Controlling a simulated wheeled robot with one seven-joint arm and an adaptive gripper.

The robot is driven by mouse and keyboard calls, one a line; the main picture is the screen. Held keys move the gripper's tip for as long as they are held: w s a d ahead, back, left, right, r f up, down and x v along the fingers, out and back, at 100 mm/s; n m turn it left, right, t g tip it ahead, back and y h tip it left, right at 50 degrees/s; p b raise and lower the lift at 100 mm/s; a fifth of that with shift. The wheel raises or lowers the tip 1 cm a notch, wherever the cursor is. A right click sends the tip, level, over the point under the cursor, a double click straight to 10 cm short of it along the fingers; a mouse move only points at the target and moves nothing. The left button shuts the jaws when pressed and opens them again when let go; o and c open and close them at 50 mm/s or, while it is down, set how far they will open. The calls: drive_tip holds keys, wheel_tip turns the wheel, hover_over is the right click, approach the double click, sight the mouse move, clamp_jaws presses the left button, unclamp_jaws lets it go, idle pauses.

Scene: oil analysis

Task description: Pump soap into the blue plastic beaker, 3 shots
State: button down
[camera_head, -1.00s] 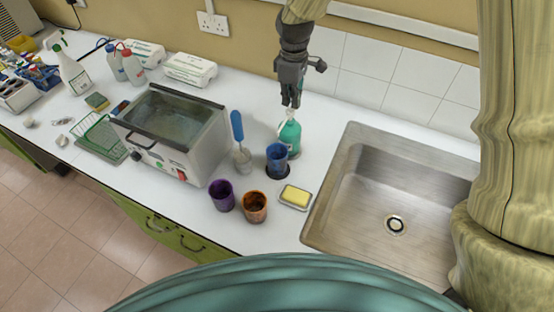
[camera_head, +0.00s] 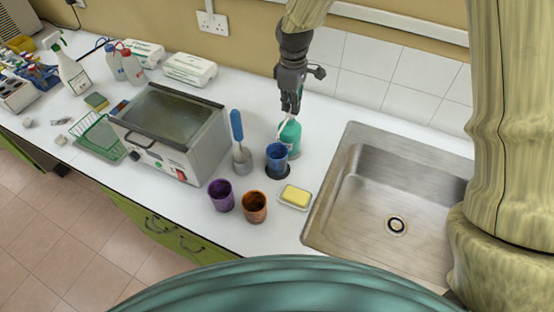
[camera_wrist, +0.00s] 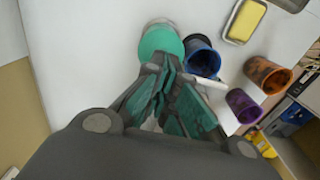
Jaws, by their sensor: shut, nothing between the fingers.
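The green soap bottle (camera_head: 289,139) stands on the white counter, left of the sink. My gripper (camera_head: 290,108) is shut and empty, pointing down at the top of the bottle; its fingers hide much of the pump head. The blue plastic beaker (camera_head: 277,155) stands on a dark round spot just in front of the bottle. In the wrist view, the closed gripper (camera_wrist: 158,92) covers the near side of the green bottle (camera_wrist: 160,42), and the blue beaker (camera_wrist: 203,60) is right beside it. Whether the fingertips touch the pump cannot be told.
A purple cup (camera_head: 221,195) and an orange cup (camera_head: 254,207) stand at the counter's front. A yellow sponge (camera_head: 295,196) lies on a dish by the sink (camera_head: 340,215). A blue-handled brush (camera_head: 237,128) stands in a holder beside the water bath (camera_head: 170,135).

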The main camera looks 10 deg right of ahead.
drive_tip(key=shift+f, duration=0.2)
drive_tip(key=shift+r+p, duration=1.45)
drive_tip(key=shift+r, duration=0.25)
drive_tip(key=shift+f+b, duration=0.65)
drive_tip(key=shift+f, duration=1.1)
drive_tip(key=shift+r, duration=0.15)
drive_tip(key=shift+r+p, duration=1.45)
drive_tip(key=shift+r, duration=0.15)
